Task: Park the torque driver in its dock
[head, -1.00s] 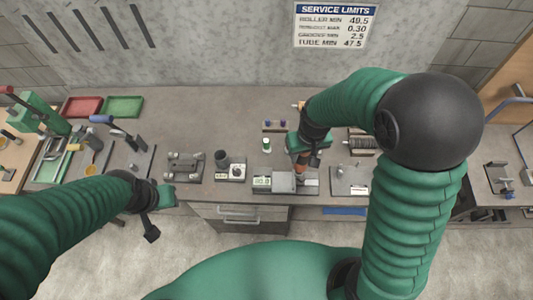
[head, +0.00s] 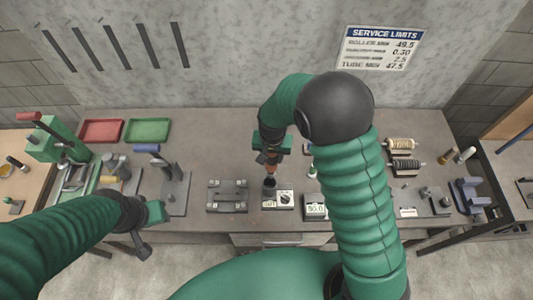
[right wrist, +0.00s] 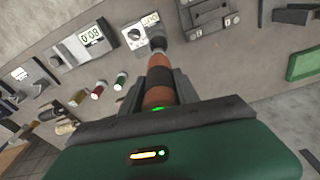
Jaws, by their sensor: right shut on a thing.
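The torque driver (head: 271,161), with an orange and black body, hangs roughly upright from my right gripper (head: 270,147), which is shut on it. In the right wrist view the driver (right wrist: 159,86) points away toward a dark cup (right wrist: 157,42). This cup, which looks like the dock, stands beside a white box with a dial (right wrist: 135,36). In the head view the driver's lower end is at the cup (head: 269,184); I cannot tell whether it is inside. My left gripper (head: 154,213) is near the bench's front edge, away from the driver; its jaws are unclear.
A grey fixture (head: 228,196) stands just left of the dial box (head: 285,198). Red (head: 102,131) and green (head: 147,130) trays lie at the back left. The bench behind the grey fixture is clear.

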